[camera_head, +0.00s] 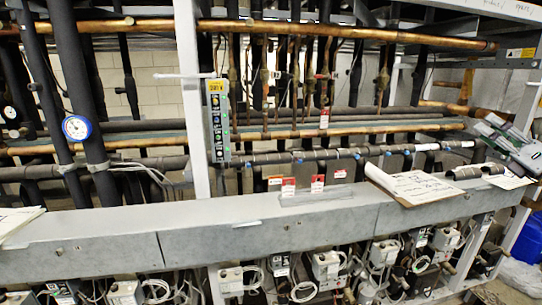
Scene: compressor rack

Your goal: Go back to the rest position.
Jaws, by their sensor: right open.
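My right gripper (487,130) shows at the right edge, its grey arm end coming in from the right. It is open, with nothing seen between its fingers. In the picture it lies in front of the right ends of the copper pipes, above the grey beam; I cannot tell how far it is from them. My left gripper is not in view.
A grey metal beam (230,232) runs across the front. A clipboard with papers (413,186) lies on it. Behind are copper pipes (330,30), dark insulated pipes, a round gauge (76,128) and a labelled indicator strip (217,120). Valve boxes and cables hang below.

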